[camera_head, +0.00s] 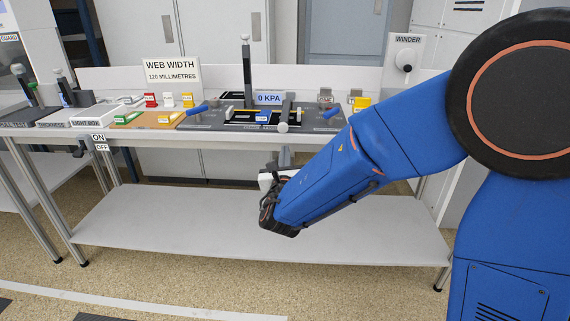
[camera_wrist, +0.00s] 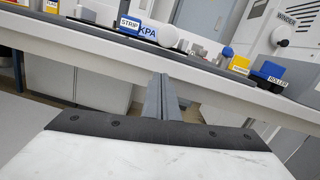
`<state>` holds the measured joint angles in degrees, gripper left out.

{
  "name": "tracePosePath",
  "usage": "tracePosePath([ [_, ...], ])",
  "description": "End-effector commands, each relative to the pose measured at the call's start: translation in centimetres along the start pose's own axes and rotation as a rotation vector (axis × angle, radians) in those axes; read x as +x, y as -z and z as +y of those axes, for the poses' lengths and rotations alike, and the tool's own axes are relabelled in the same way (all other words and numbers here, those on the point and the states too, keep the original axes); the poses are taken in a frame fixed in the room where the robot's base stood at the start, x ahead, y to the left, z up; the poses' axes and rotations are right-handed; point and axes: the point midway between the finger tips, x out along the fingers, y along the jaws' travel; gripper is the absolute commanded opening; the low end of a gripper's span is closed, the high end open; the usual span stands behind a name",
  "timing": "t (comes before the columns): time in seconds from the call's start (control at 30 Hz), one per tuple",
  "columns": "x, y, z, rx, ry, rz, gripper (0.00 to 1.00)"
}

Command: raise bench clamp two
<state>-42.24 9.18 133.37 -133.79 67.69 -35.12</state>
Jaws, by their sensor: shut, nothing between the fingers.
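Two blue lever handles show on the dark plate of the bench in the head view: a left one (camera_head: 197,108) and a right one (camera_head: 332,112). Both look low, near the plate. I cannot read a clamp number on either, so I cannot tell which is clamp two. A small blue handle end (camera_wrist: 228,51) shows beyond the bench edge in the wrist view. My gripper (camera_head: 285,158) is in front of the bench, below its top and apart from both handles. Its fingers (camera_wrist: 162,98) are shut together and empty.
The bench front edge (camera_wrist: 215,81) crosses ahead of my fingers. A white round knob (camera_head: 283,127) sticks out at the plate's front. A dark upright post (camera_head: 247,75) and a 0 KPA sign (camera_head: 269,98) stand behind. A lower shelf (camera_head: 170,225) lies below.

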Motion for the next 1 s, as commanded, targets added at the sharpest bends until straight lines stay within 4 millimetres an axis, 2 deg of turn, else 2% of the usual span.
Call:
tracePosePath([
  [0.03, 0.1, -1.1, 0.0, 0.006, 0.0, -0.006, 0.0],
  [0.23, 0.5, -2.9, 0.0, 0.004, 0.0, -0.004, 0.0],
  [0.77, 0.6, -3.5, 0.0, 0.003, -0.001, -0.001, 0.0],
  [1.0, 0.6, -4.7, -0.2, 0.008, -0.006, 0.035, 0.0],
])
